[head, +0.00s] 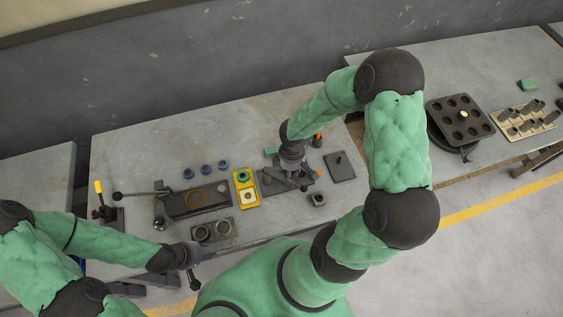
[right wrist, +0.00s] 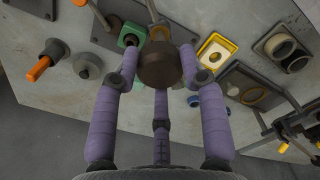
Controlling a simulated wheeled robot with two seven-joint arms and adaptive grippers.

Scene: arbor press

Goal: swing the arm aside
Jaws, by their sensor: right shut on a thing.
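My right gripper (head: 294,181) reaches down over a dark fixture plate (head: 268,182) in the middle of the table. In the right wrist view, its purple fingers (right wrist: 160,68) are closed around a round brown knob (right wrist: 162,65). A thin rod runs from near the knob toward the top of that view. The fingers and knob hide much of the fixture, and whether the knob belongs to a swinging arm cannot be told. My left gripper (head: 193,279) is at the table's front edge, away from the fixture; its finger opening is unclear.
A yellow tray (head: 239,178) stands left of the fixture, with a dark tray (head: 178,206) and several blue rings (head: 205,169) farther left. The table's back left is clear.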

